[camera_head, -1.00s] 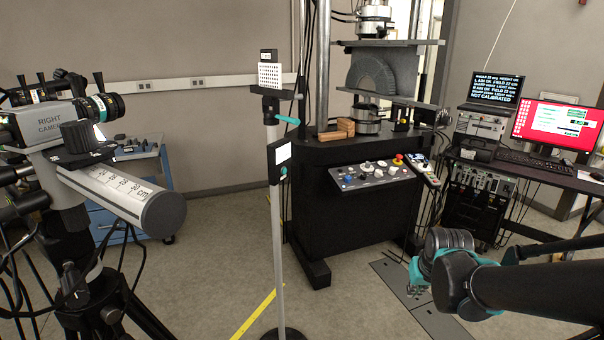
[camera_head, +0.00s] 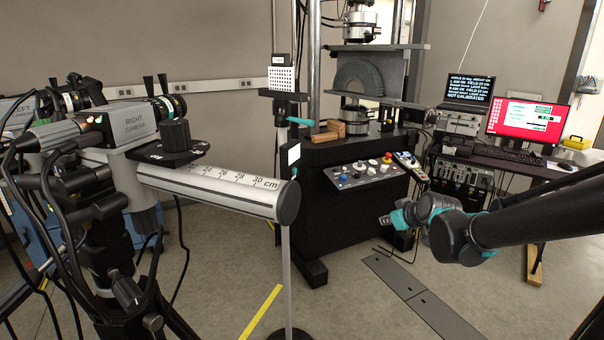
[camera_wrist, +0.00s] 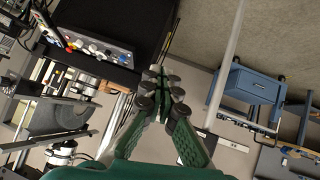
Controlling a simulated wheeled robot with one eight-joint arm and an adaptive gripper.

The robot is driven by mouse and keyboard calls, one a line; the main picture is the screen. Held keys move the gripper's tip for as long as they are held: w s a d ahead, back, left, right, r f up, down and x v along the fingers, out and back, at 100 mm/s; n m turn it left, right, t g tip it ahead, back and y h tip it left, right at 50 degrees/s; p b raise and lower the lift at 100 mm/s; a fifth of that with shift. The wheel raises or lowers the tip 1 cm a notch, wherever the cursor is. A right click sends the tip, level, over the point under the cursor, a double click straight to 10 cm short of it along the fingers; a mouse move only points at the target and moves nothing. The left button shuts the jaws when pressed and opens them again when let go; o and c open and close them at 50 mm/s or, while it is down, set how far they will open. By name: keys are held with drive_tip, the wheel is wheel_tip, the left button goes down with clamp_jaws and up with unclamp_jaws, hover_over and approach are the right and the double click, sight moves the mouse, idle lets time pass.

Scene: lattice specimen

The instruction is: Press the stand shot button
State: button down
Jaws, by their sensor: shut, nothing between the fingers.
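A slim stand (camera_head: 286,255) rises from the floor in front of the testing machine. It carries a dotted target plate (camera_head: 283,78), a teal lever (camera_head: 302,122) and a small box with a white face (camera_head: 293,153). I cannot make out which part is the shot button. The ruled bar of the right camera crosses in front of the pole. My gripper (camera_head: 392,218) is shut and empty, in the air right of the stand and apart from it. In the wrist view my gripper (camera_wrist: 158,80) points toward the floor area, with a pale pole (camera_wrist: 228,60) to its right.
The right camera (camera_head: 130,125) on its tripod, with a ruled bar (camera_head: 215,188), fills the left. A machine control panel (camera_head: 365,172) stands behind the gripper. A desk with a red monitor (camera_head: 525,118) is at right. Floor between stand and gripper is open.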

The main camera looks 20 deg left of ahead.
sight(295, 171)
drive_tip(key=w+a+r+n+t+y, duration=0.1)
drive_tip(key=a+r, duration=0.3)
drive_tip(key=a, duration=0.6)
drive_tip(key=w+a+r+n+t+y, duration=0.1)
drive_tip(key=w+a+r+n+y, duration=0.2)
drive_tip(key=a, duration=0.6)
drive_tip(key=shift+w+a+r+n, duration=0.4)
drive_tip(key=shift+w+r, duration=0.15)
drive_tip(key=shift+r, duration=0.15)
drive_tip(key=a, duration=0.8)
drive_tip(key=shift+w+a, duration=0.15)
drive_tip(key=shift+a, duration=0.2)
drive_tip(key=shift+a, duration=0.4)
drive_tip(key=shift+a, duration=0.35)
idle(0.3)
idle(0.4)
drive_tip(key=shift+d, duration=0.75)
